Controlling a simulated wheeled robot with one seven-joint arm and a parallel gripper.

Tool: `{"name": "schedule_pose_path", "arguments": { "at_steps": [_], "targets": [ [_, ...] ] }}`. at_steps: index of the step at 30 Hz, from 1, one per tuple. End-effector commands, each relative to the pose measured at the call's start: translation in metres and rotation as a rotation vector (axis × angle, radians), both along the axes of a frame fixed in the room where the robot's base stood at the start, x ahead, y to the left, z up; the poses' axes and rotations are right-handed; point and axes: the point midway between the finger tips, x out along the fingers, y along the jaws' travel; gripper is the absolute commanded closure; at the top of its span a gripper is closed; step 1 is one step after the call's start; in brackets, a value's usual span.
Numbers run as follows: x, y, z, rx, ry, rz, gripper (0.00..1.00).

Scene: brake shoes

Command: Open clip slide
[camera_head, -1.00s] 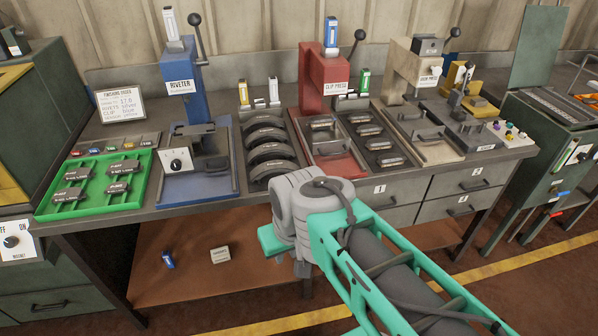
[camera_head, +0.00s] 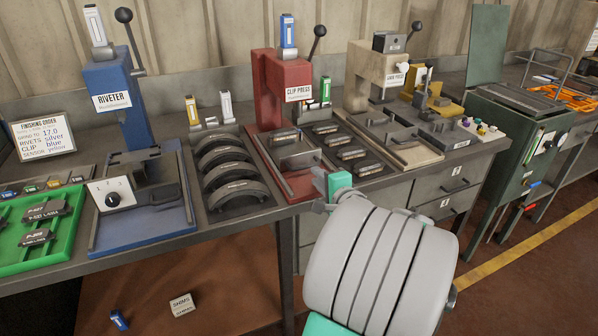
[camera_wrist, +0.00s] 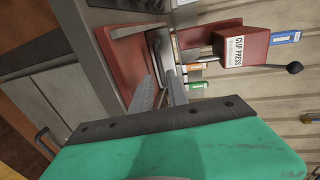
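The red clip press (camera_head: 283,85) stands at the back middle of the bench, with a lever and a blue clip holder on top. Its red base (camera_head: 300,188) reaches toward the front edge and carries a grey slide plate with a small handle (camera_head: 301,163). The clip press also shows sideways in the wrist view (camera_wrist: 240,46), with its base (camera_wrist: 122,58) beyond my fingers. In the head view, my arm hides most of the gripper.
The blue riveter (camera_head: 115,75) stands left, with a rack of brake shoes (camera_head: 235,180) between it and the press. A tray of smaller parts (camera_head: 345,150) lies right of the press, then a beige press (camera_head: 377,75). A card (camera_head: 45,142) lists clip blue.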

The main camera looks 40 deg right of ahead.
Motion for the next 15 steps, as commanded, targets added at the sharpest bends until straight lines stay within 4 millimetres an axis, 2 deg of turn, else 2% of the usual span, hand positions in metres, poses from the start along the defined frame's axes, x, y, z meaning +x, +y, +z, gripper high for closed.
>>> {"name": "schedule_pose_path", "arguments": {
  "at_steps": [9,15],
  "targets": [
    [0.053,-0.016,-0.012,-0.002,0.004,0.002,0.80],
    [0.068,-0.020,-0.015,-0.003,0.004,0.001,0.80]
  ]
}}
